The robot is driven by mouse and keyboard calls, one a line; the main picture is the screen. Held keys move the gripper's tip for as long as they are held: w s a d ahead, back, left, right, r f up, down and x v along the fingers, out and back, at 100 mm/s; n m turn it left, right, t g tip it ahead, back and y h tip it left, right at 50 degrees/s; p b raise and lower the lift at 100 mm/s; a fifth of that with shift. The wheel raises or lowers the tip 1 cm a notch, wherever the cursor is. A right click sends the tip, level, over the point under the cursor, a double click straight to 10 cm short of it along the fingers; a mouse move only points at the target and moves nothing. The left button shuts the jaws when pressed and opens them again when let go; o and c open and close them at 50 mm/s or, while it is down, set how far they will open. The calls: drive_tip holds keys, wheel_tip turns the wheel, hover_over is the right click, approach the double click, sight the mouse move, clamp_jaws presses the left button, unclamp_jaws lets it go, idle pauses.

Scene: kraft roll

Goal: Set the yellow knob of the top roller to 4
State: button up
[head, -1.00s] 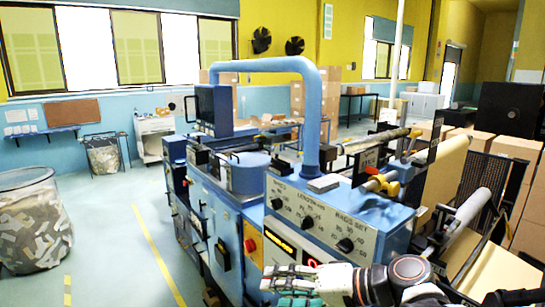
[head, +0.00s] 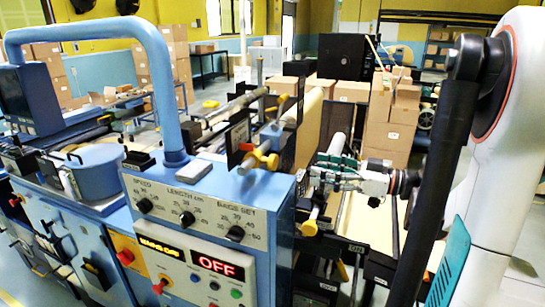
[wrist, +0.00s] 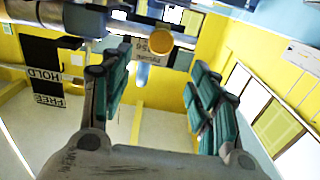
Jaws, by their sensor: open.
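In the head view, a yellow knob (head: 265,158) sits at the end of the upper roller, beside the blue cabinet top. A second yellow knob (head: 310,228) sits lower, at the end of another roller. My gripper (head: 314,178) is open and empty, pointing left, to the right of the first knob and above the second. In the wrist view, my gripper (wrist: 158,78) shows its two green-padded fingers apart. A round yellow knob (wrist: 161,43) stands beyond them, by a plate with digits, 5 and 6 among them. I cannot read its setting or tell which knob it is.
The blue control cabinet (head: 205,212) has black dials and a lit red OFF display (head: 217,266). A black HOLD/FREE plate (wrist: 46,72) is at the left in the wrist view. A pale roller (head: 335,148) and cardboard boxes (head: 392,118) are behind my gripper.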

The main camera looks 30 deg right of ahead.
sight(276, 161)
drive_tip(key=p+x, duration=0.2)
drive_tip(key=x, duration=1.1)
drive_tip(key=shift+w+a+p, duration=0.25)
drive_tip(key=shift+p, duration=0.05)
